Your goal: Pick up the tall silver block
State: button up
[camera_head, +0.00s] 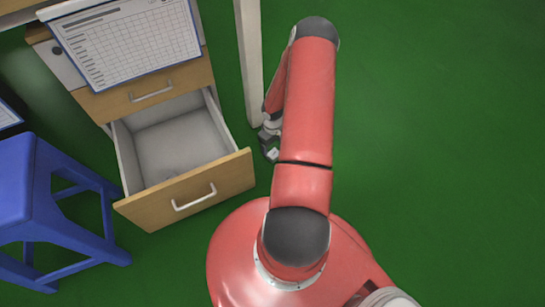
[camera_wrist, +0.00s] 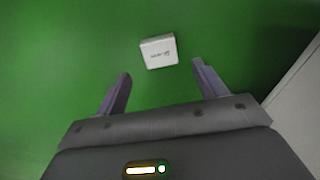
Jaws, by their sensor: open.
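A small pale silver-white block (camera_wrist: 158,51) with dark print on its face lies on the green floor in the wrist view. It shows just beyond my fingertips, between their two lines. My gripper (camera_wrist: 161,68) is open with nothing between its fingers, and neither finger appears to touch the block. I cannot tell the block's height from this view. In the head view my gripper is low beside the open drawer, mostly hidden behind my red arm; a small pale patch there may be the block or part of the gripper.
An open, seemingly empty drawer (camera_head: 232,166) of a wooden cabinet stands left of my gripper. A white post (camera_head: 249,60) rises close by; a pale surface (camera_wrist: 300,100) borders the wrist view's right. A blue stool (camera_head: 40,195) stands far left. Green floor at right is clear.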

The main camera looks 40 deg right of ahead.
aim_at(273, 153)
notch_tip(273, 153, down, 6)
jog(key=shift+s+r+b, duration=0.1)
jog(key=shift+s+b, duration=0.05)
jog(key=shift+b, duration=0.4)
jog(key=c, duration=1.1)
